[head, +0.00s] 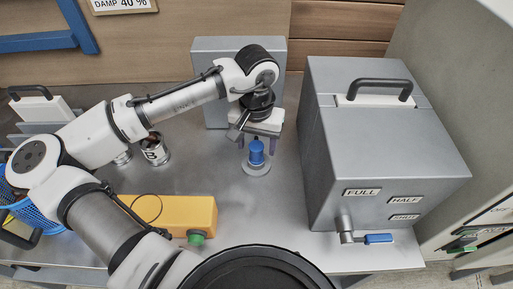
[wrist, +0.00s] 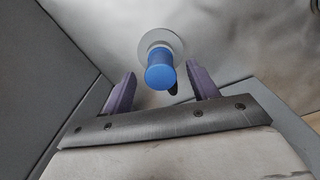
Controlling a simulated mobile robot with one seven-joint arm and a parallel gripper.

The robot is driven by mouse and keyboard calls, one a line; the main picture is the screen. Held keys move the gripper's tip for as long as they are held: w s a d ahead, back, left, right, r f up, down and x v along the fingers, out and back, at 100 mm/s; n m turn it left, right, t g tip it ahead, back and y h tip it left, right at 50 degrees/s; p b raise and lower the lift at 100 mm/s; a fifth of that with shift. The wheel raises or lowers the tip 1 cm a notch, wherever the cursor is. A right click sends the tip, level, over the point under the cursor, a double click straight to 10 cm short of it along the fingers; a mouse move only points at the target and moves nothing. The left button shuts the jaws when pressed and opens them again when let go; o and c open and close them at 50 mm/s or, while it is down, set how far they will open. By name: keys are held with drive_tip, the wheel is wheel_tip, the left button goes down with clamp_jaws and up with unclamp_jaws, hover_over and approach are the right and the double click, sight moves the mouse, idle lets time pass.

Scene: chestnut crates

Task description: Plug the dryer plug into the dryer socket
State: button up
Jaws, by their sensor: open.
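A blue cylindrical piece, which looks like the dryer plug (head: 256,154), stands upright on a pale round disc (head: 257,169) on the grey worktop. My gripper (head: 257,143) is just above it, pointing down and open. In the wrist view the plug (wrist: 160,72) shows between the two purple fingers of my gripper (wrist: 161,82), with a gap on each side. A dark bit shows beside the plug's lower end. I cannot pick out the dryer socket for certain; a grey upright box (head: 212,62) behind my gripper is partly hidden by my arm.
A large grey box (head: 385,150) with a handle, labels and a blue-levered tap (head: 378,239) stands close on the right. A yellow box (head: 190,213) with a green knob is at front left. Tins (head: 155,150) and a blue basket (head: 22,205) are left.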

drive_tip(key=shift+f, duration=1.65)
clamp_jaws()
drive_tip(key=shift+r+p, duration=0.65)
drive_tip(key=shift+p, duration=0.1)
drive_tip(key=c, duration=0.7)
unclamp_jaws()
drive_tip(key=shift+c, duration=0.2)
clamp_jaws()
